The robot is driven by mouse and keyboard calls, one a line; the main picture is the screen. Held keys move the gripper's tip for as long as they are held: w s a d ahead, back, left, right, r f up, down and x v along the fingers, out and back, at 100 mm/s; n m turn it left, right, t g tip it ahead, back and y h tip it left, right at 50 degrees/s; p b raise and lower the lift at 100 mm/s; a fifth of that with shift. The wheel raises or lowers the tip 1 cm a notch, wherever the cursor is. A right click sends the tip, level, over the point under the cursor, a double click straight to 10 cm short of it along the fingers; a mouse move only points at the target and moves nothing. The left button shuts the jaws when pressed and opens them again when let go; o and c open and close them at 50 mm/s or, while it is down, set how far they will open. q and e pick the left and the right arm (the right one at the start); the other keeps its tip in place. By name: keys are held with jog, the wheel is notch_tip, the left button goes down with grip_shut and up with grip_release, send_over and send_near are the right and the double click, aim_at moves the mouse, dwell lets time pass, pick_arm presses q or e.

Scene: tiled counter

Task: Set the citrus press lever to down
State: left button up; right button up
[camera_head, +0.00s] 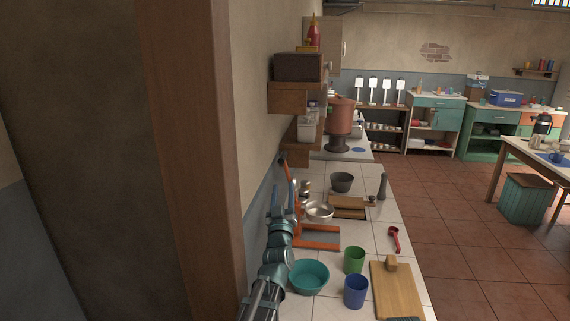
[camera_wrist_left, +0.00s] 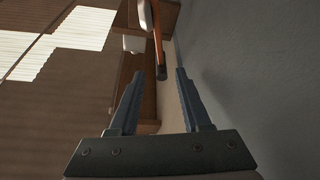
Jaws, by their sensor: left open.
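The citrus press has an orange base frame (camera_head: 318,243) on the tiled counter beside the wall. Its orange lever (camera_head: 286,173) stands raised, with a dark knob at the upper end. My left gripper (camera_head: 283,188) is open and close to the raised lever in the head view; the exact gap is hard to tell. In the left wrist view the lever (camera_wrist_left: 157,45) and its dark knob (camera_wrist_left: 161,73) show ahead, between the open fingers of the left gripper (camera_wrist_left: 157,74). Nothing is clamped there. My arm hides part of the press. My right gripper is not in view.
A teal bowl (camera_head: 309,276), green cup (camera_head: 354,260), blue cup (camera_head: 356,291) and cutting board (camera_head: 397,291) stand at the near end. A metal bowl (camera_head: 319,211) sits by the press. Wall shelves (camera_head: 288,100) jut out beyond the lever. The wall is close on the left.

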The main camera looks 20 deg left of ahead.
aim_at(285, 167)
pick_arm(q)
jog(key=p+x, duration=0.4)
jog(key=x, duration=0.7)
jog(key=shift+w+a, duration=0.15)
jog(key=shift+w, duration=0.15)
grip_shut()
dwell(0.8)
